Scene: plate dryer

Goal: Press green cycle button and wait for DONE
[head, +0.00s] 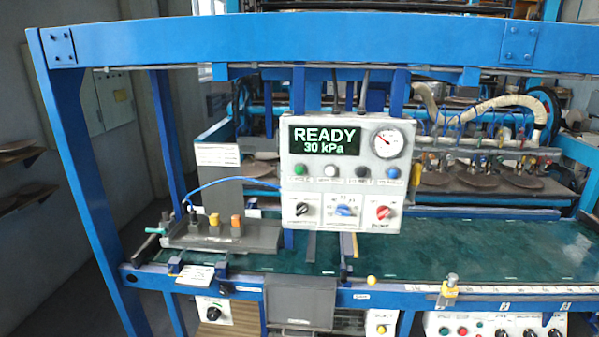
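A white control panel (341,220) hangs at the middle of the blue frame in the head view. Its dark display (325,140) reads "READY" and "30 kPa" in pale letters. A green button (300,170) is at the left end of the row under the display. White (330,171), black (361,172) and blue (392,172) buttons sit to its right. A round gauge (388,142) is right of the display. My gripper is not in view, so whether it is open or shut does not show.
A blue beam (290,40) crosses above the panel, with a blue post (85,190) at left. A grey block with knobs (222,236) stands on the green bed (450,247). A lower panel (500,326) with more buttons is at bottom right.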

